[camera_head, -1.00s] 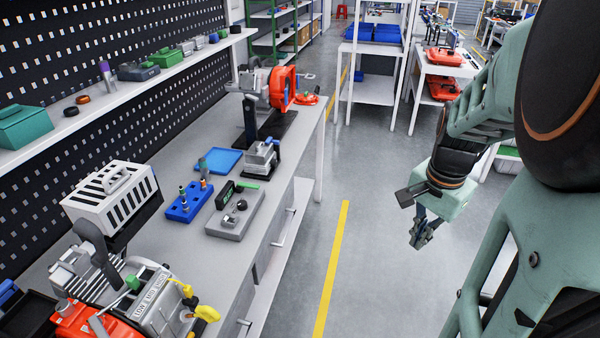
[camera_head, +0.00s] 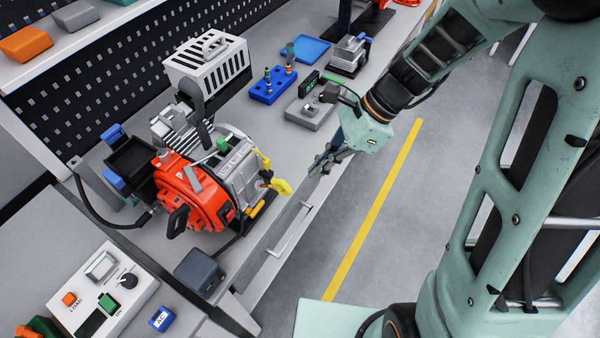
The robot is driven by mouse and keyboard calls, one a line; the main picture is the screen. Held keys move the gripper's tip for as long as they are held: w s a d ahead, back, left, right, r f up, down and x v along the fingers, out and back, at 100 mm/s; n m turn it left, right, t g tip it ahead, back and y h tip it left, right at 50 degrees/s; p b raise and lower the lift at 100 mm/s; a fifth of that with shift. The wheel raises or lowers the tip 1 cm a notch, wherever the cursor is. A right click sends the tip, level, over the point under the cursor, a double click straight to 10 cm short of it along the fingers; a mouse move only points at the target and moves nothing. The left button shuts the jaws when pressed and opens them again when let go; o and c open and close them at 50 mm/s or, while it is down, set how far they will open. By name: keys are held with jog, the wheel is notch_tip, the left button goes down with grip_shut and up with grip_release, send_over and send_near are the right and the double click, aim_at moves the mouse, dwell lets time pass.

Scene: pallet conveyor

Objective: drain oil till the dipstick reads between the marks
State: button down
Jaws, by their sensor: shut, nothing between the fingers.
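The engine (camera_head: 185,205), with a red housing and a grey finned block, stands on the workbench (camera_head: 285,160) at the left middle. A grey crankcase (camera_head: 240,175) with printed lettering faces the bench front. A yellow handle (camera_head: 281,186) and a smaller yellow piece (camera_head: 263,160) stick out on its right side; I cannot tell which is the dipstick. A green cap (camera_head: 222,144) sits on top of the crankcase. No oil level can be read. My gripper (camera_head: 319,174) is shut and empty, just right of the yellow handle, near the bench's front edge, apart from the engine.
A white slotted box (camera_head: 208,72) stands behind the engine. A blue block with bottles (camera_head: 272,86), a grey fixture (camera_head: 312,108) and a blue tray (camera_head: 305,49) lie further along the bench. A control panel (camera_head: 103,292) is at lower left. The floor by the yellow line is clear.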

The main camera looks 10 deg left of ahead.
jog(key=shift+s+a+f+p, duration=0.1)
jog(key=shift+s+a+f, duration=0.1)
jog(key=shift+a+f, duration=0.45)
jog(key=shift+s+a+f+p, duration=0.1)
jog(key=shift+s+a+f, duration=0.1)
jog(key=shift+a+f, duration=0.35)
jog(key=shift+s+a+f+p, duration=0.15)
jog(key=shift+a+f, duration=0.25)
jog(key=shift+a, duration=0.45)
jog(key=shift+s, duration=0.1)
jog(key=w+a+f+b, duration=0.2)
jog(key=a+f, duration=0.1)
jog(key=a, duration=0.2)
jog(key=shift+f, duration=0.4)
jog(key=d+f+p+v, duration=0.1)
jog(key=v, duration=1.2)
jog(key=shift+w+d+r, duration=0.25)
jog(key=shift+w+d, duration=0.2)
jog(key=shift+d, duration=0.05)
